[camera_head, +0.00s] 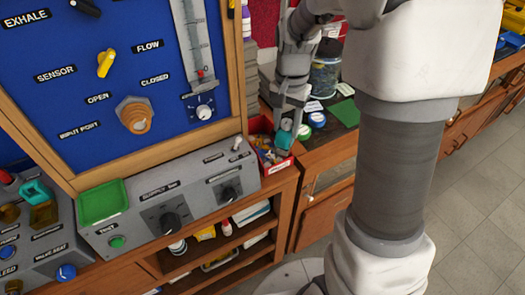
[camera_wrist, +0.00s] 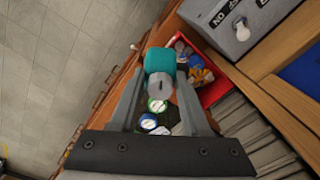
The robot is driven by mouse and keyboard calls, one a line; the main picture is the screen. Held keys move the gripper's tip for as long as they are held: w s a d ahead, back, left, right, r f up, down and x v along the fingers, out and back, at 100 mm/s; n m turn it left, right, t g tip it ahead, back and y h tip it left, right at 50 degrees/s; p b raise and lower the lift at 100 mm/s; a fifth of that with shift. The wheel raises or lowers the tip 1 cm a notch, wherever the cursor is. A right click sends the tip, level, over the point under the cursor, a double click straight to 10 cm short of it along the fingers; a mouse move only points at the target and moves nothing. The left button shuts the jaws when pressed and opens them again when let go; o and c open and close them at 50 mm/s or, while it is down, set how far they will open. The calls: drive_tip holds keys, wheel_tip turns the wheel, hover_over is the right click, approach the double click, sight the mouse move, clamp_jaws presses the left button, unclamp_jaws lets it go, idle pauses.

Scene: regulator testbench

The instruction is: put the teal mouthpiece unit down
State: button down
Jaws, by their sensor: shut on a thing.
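The teal mouthpiece unit (camera_wrist: 160,62) is a short teal cylinder with a grey end. My gripper (camera_wrist: 161,77) is shut on it, with one finger on each side. In the head view the unit (camera_head: 284,139) hangs below my gripper (camera_head: 288,122), at the right part of a red bin (camera_head: 283,171). In the wrist view the unit overlaps the left side of the bin (camera_wrist: 214,92). I cannot tell how high it is above the bin, or whether it touches anything.
The bin holds several small parts. Left of it stands a grey control box (camera_head: 160,207) with a green tray (camera_head: 102,202). Right of it, white-and-blue round lids (camera_head: 317,119) and a green sheet (camera_head: 345,112) lie on the wooden bench. Another teal part (camera_head: 34,191) sits at far left.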

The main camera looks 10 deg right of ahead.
drive_tip(key=s+d+r+m+b, duration=0.2)
drive_tip(key=s+m, duration=0.3)
drive_tip(key=m, duration=0.2)
drive_tip(key=w+a+f+p, duration=0.1)
drive_tip(key=w+a+f, duration=0.3)
drive_tip(key=w+f, duration=0.7)
drive_tip(key=shift+w, duration=0.15)
drive_tip(key=shift+f, duration=0.15)
drive_tip(key=shift+f, duration=0.15)
drive_tip(key=shift+c, duration=1.8)
unclamp_jaws()
